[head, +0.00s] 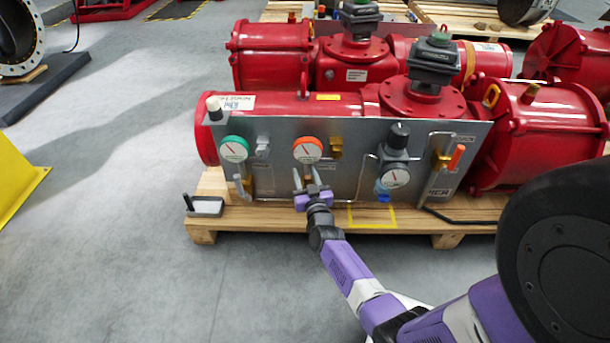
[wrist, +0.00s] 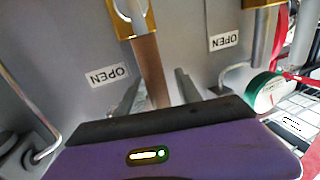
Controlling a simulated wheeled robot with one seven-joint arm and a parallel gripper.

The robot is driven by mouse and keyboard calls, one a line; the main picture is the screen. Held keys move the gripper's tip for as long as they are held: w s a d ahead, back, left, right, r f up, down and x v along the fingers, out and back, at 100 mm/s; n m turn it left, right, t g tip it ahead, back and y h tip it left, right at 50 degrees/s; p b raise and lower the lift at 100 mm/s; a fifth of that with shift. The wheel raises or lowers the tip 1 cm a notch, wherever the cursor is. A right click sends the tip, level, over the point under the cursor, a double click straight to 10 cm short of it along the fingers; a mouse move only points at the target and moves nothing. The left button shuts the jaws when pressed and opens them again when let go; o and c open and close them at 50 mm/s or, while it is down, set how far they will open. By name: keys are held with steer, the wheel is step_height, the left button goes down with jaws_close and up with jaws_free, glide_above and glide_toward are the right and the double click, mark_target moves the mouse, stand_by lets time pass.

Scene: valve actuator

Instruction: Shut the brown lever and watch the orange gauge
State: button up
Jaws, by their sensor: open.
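The orange gauge (head: 307,150), with a white dial and a dark needle, sits on the grey panel (head: 275,184) in the head view. My gripper (head: 309,182) is just below it at the panel. In the wrist view the brown lever (wrist: 147,62) is a flat strip hanging from a brass fitting (wrist: 130,18), with its end running between my two open fingers. A gap shows on both sides of it, so I see no grip. The lever's end is partly hidden by my gripper body. In the head view I cannot make the lever out behind my gripper.
A green gauge (head: 234,149) is left on the panel; a black regulator with a white gauge (head: 396,178) and an orange-tipped handle (head: 457,157) are right. OPEN labels (wrist: 108,75) flank the lever. Red cylinders (head: 530,130) stand behind on a wooden pallet (head: 255,222).

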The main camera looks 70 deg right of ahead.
jaws_close()
stand_by(1.3)
